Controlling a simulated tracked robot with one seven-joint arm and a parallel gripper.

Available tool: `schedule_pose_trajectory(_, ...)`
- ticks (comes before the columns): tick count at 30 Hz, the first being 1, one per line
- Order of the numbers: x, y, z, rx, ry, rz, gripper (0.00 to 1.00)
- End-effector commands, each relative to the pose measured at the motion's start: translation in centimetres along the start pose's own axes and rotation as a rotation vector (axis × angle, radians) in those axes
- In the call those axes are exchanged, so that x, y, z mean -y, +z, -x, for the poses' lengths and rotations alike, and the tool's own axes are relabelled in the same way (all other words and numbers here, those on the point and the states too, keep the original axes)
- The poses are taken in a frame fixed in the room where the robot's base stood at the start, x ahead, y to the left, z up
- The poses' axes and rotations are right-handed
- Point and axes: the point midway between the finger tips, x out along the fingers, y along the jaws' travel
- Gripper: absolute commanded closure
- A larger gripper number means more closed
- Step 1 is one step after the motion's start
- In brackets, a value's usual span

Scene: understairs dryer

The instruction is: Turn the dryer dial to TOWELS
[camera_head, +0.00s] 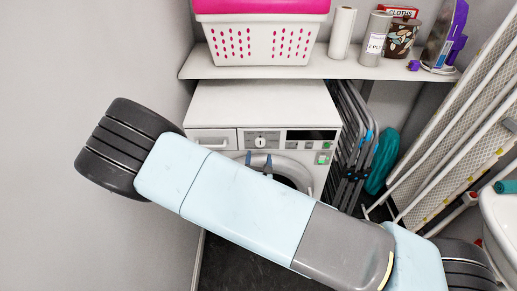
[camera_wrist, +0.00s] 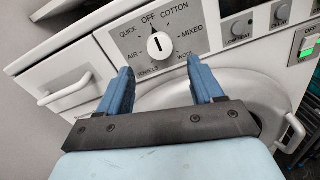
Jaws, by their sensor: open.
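The dryer (camera_head: 262,104) is a white machine under a shelf. Its round dial (camera_wrist: 159,45) sits on a grey panel (camera_wrist: 190,20) with OFF, COTTON, MIXED, WOOL, TOWELS, AIR and QUICK around it. The dial's mark appears to point up, near OFF; TOWELS (camera_wrist: 148,71) is at the lower left, partly hard to read. The dial also shows small in the head view (camera_head: 262,141). My gripper (camera_wrist: 160,66) is open and empty, its two blue fingers pointing at the panel, just below and either side of the dial. I see no contact with it. In the head view the fingers (camera_head: 258,161) show beyond my arm.
A white drawer handle (camera_wrist: 65,90) sticks out left of the panel; the round door (camera_wrist: 235,95) is below. A shelf (camera_head: 270,72) with a basket overhangs; folded racks (camera_head: 352,140) stand right.

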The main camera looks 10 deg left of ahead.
Motion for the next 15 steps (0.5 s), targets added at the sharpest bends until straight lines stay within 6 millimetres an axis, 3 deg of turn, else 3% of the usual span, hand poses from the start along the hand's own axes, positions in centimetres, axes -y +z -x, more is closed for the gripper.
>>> schedule_pose_trajectory(6, 0.1, 0.0, -3.6, 0.001, -0.001, 0.001, 0.34)
schedule_pose_trajectory(15, 0.0, 0.0, -5.8, 0.0, 0.0, 0.0, 0.34)
